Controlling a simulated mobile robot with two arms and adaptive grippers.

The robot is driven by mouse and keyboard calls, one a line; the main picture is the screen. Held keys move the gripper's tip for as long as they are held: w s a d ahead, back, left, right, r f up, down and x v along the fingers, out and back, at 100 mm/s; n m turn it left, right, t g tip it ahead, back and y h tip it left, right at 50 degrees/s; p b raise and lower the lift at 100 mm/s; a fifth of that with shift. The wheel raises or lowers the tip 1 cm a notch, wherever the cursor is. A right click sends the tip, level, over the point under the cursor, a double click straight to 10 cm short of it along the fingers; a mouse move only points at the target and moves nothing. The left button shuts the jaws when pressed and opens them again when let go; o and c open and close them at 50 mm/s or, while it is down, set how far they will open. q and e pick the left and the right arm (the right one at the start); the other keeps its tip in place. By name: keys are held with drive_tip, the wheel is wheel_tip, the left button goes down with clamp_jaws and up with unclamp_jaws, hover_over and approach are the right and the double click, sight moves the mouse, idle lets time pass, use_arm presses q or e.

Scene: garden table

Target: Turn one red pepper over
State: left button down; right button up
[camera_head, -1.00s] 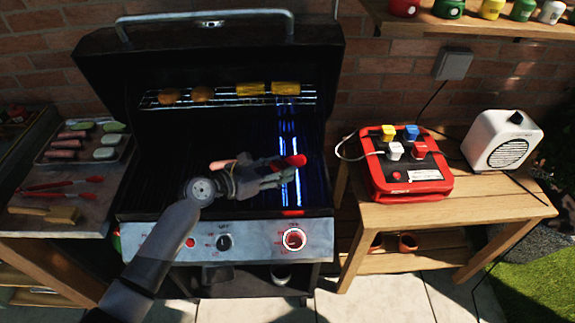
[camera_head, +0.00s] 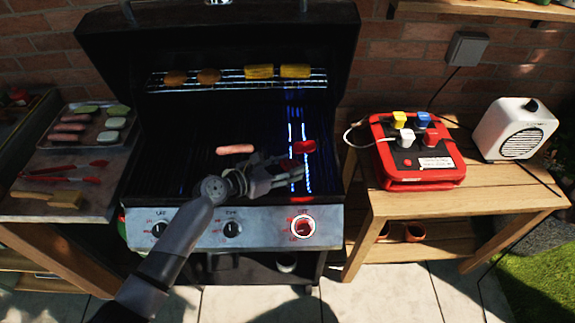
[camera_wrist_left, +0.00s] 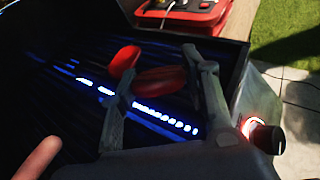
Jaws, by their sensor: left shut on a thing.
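One red pepper piece (camera_wrist_left: 160,81) lies between the two fingers of my left gripper (camera_wrist_left: 163,82) in the left wrist view, and the fingers are shut on it. A second red pepper piece (camera_wrist_left: 123,61) is just beyond the left finger, outside the grip. In the head view, my left gripper (camera_head: 290,168) is low over the front right of the grill, and a red pepper (camera_head: 303,146) shows just behind its fingertips. The held piece is hidden there by the fingers. My right gripper is not in view.
A sausage (camera_head: 235,149) lies on the grill (camera_head: 185,140) left of the gripper. Corn (camera_head: 259,72) and round pieces (camera_head: 208,76) sit on the raised rack. A lit knob (camera_head: 302,227) is on the front panel. A tray and tongs (camera_head: 75,178) are at left.

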use_arm(q)
drive_tip(key=shift+f, duration=0.1)
drive_tip(key=shift+f+b, duration=0.8)
drive_tip(key=shift+f, duration=0.2)
drive_tip(key=c, duration=0.8)
unclamp_jaws()
drive_tip(key=v, duration=1.2)
